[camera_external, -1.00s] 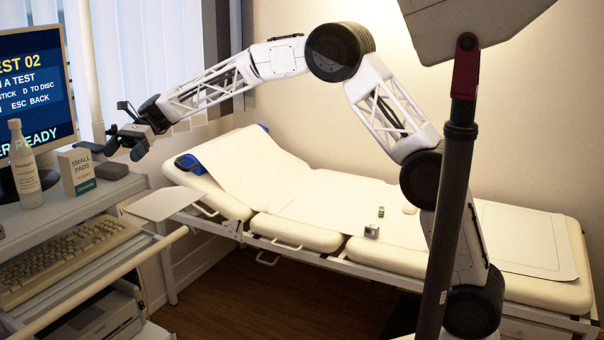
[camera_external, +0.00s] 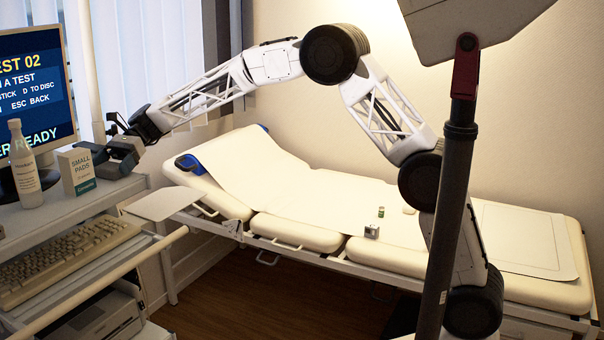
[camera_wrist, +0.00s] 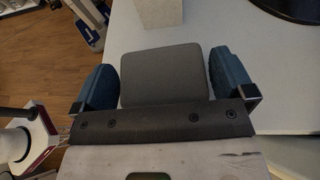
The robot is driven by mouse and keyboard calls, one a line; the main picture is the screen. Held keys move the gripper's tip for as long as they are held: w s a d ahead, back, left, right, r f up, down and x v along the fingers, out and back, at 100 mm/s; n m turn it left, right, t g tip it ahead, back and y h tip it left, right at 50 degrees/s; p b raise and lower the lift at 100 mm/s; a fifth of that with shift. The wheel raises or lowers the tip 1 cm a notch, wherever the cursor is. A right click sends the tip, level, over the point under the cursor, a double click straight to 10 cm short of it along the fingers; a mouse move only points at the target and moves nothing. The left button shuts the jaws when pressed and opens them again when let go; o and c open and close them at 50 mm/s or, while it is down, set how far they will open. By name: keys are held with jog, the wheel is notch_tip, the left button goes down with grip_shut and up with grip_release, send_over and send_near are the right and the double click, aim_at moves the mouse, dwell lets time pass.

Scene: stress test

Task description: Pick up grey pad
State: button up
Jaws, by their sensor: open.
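The grey pad (camera_wrist: 163,75) shows in the wrist view as a rounded grey block between the two blue-grey fingers of my gripper (camera_wrist: 163,84). A small gap shows on each side of it, so the fingers are open around or just above it; the height between them I cannot tell. In the external view my gripper (camera_external: 118,158) is low over the right end of the desk shelf, beside the small pads box (camera_external: 77,171). The pad is mostly hidden there behind my gripper.
A white bottle (camera_external: 25,165) and a monitor (camera_external: 35,90) stand left of the box. A keyboard (camera_external: 65,258) lies on the shelf below. A padded couch (camera_external: 300,240) with small items on it stands to the right. A pale box corner (camera_wrist: 158,12) shows ahead of the pad.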

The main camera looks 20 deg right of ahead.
aim_at(115, 164)
jog(key=c, duration=0.6)
jog(key=shift+r, duration=0.1)
jog(key=shift+r, duration=1.75)
jog(key=s+d, duration=0.3)
jog(key=d, duration=0.1)
jog(key=s+d+r, duration=0.1)
jog(key=s+d, duration=0.1)
jog(key=d, duration=0.3)
jog(key=s+d, duration=0.3)
jog(key=d, duration=0.1)
jog(key=shift+s+d+r, duration=0.15)
jog(key=shift+s+d, duration=0.05)
jog(key=shift+s, duration=0.1)
